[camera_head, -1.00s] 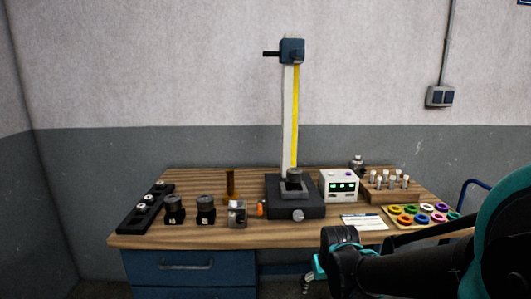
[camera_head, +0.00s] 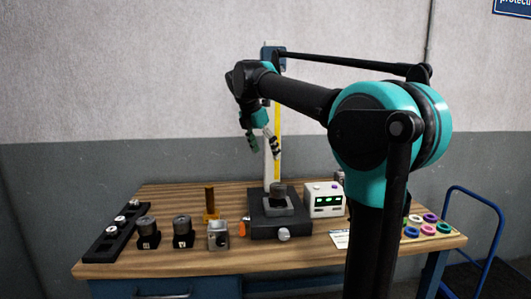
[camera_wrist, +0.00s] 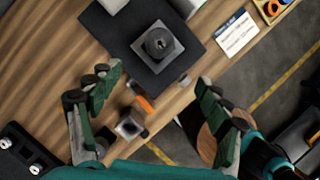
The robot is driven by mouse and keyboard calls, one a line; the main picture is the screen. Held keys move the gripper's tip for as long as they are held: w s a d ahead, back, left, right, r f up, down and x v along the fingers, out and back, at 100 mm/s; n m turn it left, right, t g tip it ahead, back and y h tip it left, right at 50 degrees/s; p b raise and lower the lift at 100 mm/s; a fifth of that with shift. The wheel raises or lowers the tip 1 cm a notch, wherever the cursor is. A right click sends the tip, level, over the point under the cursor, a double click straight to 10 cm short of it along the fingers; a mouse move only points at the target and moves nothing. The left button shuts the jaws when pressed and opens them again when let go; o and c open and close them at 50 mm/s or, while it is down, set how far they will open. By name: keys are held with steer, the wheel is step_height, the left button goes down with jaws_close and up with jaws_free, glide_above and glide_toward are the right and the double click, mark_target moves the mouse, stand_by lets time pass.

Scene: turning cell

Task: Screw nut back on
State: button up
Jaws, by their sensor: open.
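No nut can be told for certain. A dark round piece (camera_head: 278,190) sits upright on the grey block of the black measuring stand (camera_head: 262,229); in the wrist view its top (camera_wrist: 159,42) shows a small stud or hole at its centre. Two dark round pieces (camera_head: 147,224) (camera_head: 182,224) sit on black blocks at the front left of the bench. My gripper (camera_head: 265,149) is open and empty, high above the stand. In the wrist view its fingers (camera_wrist: 158,88) are spread wide, with the stand beyond them towards the top.
The stand's tall column (camera_head: 270,120) rises close by my gripper. A white meter box (camera_head: 323,200), a brass post (camera_head: 210,202), a grey metal block (camera_head: 218,236) and a black rack (camera_head: 112,231) share the bench. Coloured rings (camera_head: 430,217) lie right. Bare wood shows at the back left.

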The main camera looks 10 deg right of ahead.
mark_target(277, 186)
steer(key=x, duration=1.7)
steer(key=shift+d, duration=0.15)
steer(key=c, duration=1.3)
steer(key=m+g, duration=0.1)
steer(key=m, duration=0.2)
steer(key=shift+w+h, duration=0.1)
steer(key=shift+h, duration=0.3)
steer(key=shift+c, duration=0.2)
steer(key=m+g, duration=0.1)
steer(key=m, duration=0.2)
steer(key=shift+m+g, duration=0.3)
steer(key=o, duration=1.3)
steer(key=shift+o, duration=0.2)
steer(key=shift+r, duration=0.15)
